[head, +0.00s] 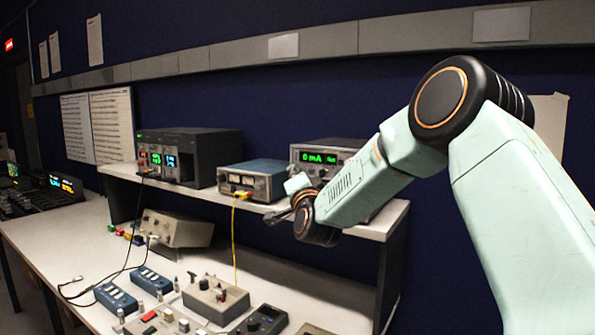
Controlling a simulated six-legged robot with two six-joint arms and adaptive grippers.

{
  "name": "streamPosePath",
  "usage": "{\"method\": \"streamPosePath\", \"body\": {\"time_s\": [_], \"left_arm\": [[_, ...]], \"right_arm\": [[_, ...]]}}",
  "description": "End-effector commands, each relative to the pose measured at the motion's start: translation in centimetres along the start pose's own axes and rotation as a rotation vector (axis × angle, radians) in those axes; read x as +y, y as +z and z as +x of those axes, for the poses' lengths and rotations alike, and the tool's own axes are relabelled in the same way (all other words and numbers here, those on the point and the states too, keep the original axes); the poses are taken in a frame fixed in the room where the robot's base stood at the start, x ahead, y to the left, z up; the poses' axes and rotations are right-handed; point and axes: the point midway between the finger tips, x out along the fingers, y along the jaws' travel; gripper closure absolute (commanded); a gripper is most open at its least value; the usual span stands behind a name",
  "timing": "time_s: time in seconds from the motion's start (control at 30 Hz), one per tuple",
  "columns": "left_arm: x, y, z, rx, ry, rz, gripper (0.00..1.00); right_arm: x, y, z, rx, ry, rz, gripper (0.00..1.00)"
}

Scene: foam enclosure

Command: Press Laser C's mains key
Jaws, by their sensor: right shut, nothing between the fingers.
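No label reading Laser C is legible, and I cannot make out a mains key. An instrument with a green "0 mA" display (322,157) stands at the right end of the shelf, its lower front and right side partly hidden by my right arm. My right gripper (276,217) is shut and empty, in front of the shelf edge, left of and below that display. A blue-grey box with two meters (250,180) stands just left of it, with a yellow cable at its front. My left gripper is not in view.
A dark rack unit with green and blue readouts (190,155) stands on the shelf's left. Below, the bench (75,235) carries a beige box (175,229), blue switch strips (117,299) and a grey control box (216,298). Black and yellow cables hang in front of the shelf.

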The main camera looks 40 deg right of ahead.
Motion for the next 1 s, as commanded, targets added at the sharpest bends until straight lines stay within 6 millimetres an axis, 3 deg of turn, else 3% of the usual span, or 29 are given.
{"method": "streamPosePath", "body": {"time_s": [1.0], "left_arm": [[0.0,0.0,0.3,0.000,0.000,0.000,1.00]], "right_arm": [[-0.8,0.5,-1.0,0.001,-0.001,0.000,1.00]]}}
